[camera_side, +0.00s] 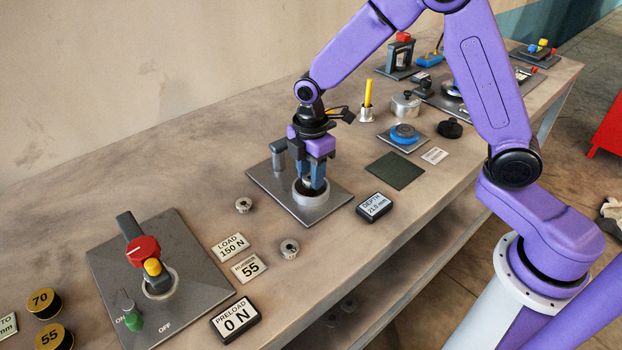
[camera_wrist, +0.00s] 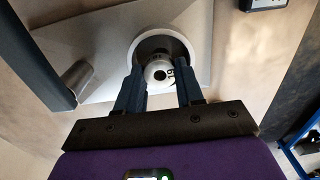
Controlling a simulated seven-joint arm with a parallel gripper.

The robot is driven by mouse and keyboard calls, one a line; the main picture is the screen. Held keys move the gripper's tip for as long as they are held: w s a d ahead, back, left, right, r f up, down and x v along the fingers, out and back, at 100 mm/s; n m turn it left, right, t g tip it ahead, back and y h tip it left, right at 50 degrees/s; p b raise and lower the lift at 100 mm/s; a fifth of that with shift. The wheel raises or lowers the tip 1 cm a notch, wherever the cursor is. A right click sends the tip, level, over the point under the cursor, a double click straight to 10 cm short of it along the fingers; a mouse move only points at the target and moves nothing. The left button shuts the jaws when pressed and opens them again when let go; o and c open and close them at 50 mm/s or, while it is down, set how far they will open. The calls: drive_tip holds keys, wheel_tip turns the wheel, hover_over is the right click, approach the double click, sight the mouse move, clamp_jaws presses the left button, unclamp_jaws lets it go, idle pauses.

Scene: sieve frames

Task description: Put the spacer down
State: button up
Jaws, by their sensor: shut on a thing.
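My gripper (camera_side: 311,182) points down over the round metal cup (camera_side: 311,193) on a grey base plate (camera_side: 265,178). In the wrist view my gripper (camera_wrist: 158,77) is shut on the spacer (camera_wrist: 157,71), a small silvery ring with a dark hole and a partly hidden dark marking. The spacer shows inside the outline of the pale cup rim (camera_wrist: 138,38). I cannot tell whether it touches the cup's floor. Two similar metal rings lie on the bench, one left of the plate (camera_side: 244,205) and one nearer the front (camera_side: 290,248).
A grey post (camera_side: 279,158) stands on the plate beside the cup. A depth display (camera_side: 374,206) sits to the right, with a dark green mat (camera_side: 395,170) behind it. A lever fixture (camera_side: 150,265) stands at the front left.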

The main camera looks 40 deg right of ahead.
drive_tip(key=shift+f, duration=1.1)
drive_tip(key=shift+f, duration=0.25)
drive_tip(key=o, duration=0.8)
wheel_tip(320, 180, up, 13)
drive_tip(key=shift+f, duration=0.2)
drive_tip(key=s+d+m, duration=0.1)
drive_tip(key=s+d, duration=0.1)
drive_tip(key=s, duration=0.7)
drive_tip(key=s+d+m, duration=0.2)
drive_tip(key=s+d, duration=0.1)
drive_tip(key=s, duration=0.7)
drive_tip(key=s+d+m, duration=0.2)
drive_tip(key=s, duration=0.7)
drive_tip(key=shift+s+d, duration=0.35)
drive_tip(key=shift+s, duration=0.05)
